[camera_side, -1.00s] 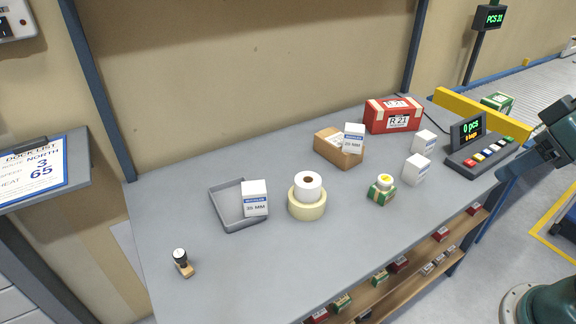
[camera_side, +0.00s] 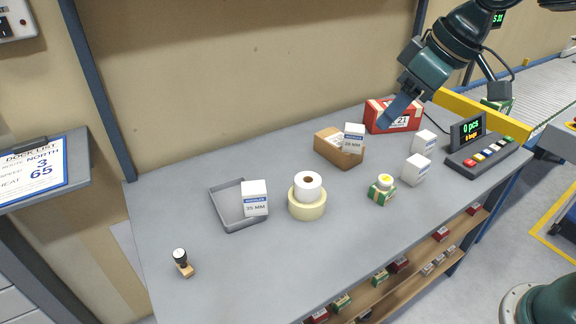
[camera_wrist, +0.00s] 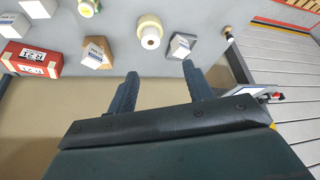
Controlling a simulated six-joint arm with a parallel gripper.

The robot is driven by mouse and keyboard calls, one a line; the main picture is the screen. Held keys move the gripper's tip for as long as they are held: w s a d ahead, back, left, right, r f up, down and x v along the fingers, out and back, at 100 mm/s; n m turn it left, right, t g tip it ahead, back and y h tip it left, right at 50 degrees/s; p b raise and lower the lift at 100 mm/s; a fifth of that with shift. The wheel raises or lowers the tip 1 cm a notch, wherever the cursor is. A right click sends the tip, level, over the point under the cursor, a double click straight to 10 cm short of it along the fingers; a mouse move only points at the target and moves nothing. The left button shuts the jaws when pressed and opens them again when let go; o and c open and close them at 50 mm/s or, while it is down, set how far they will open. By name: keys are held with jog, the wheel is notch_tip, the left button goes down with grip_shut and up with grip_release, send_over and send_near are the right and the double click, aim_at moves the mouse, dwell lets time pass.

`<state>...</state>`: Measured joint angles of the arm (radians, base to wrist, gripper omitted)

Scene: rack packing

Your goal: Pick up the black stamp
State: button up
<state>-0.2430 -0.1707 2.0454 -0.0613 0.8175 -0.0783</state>
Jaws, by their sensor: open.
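The black stamp (camera_side: 181,257) has a round black top on a light wooden base and stands at the near left of the grey table. It also shows small at the upper right of the wrist view (camera_wrist: 228,34). My gripper (camera_side: 386,125) is high at the back right of the table, above and in front of the red box, far from the stamp. In the wrist view my gripper (camera_wrist: 161,80) has its two fingers apart with nothing between them.
A grey tray (camera_side: 222,213) with a white box (camera_side: 255,198) stands right of the stamp. Tape rolls (camera_side: 307,204), a brown carton (camera_side: 337,152), a red box (camera_side: 398,126), white boxes (camera_side: 416,170) and a counting scale (camera_side: 481,158) fill the middle and right. Table around the stamp is clear.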

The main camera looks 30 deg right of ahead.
jog(key=w+a+f+n, duration=0.2)
jog(key=w+a+f, duration=0.1)
jog(key=w+a, duration=0.45)
jog(key=n+g+y, duration=0.2)
jog(key=n, duration=0.3)
send_near(180, 253)
notch_tip(180, 253, up, 3)
jog(key=shift+s+d+f, duration=0.15)
jog(key=shift+s+d, duration=0.1)
jog(key=shift+d, duration=0.25)
jog(key=shift+x, duration=4.25)
jog(key=shift+f, duration=0.1)
jog(key=shift+x, duration=2.55)
jog(key=shift+s, duration=0.15)
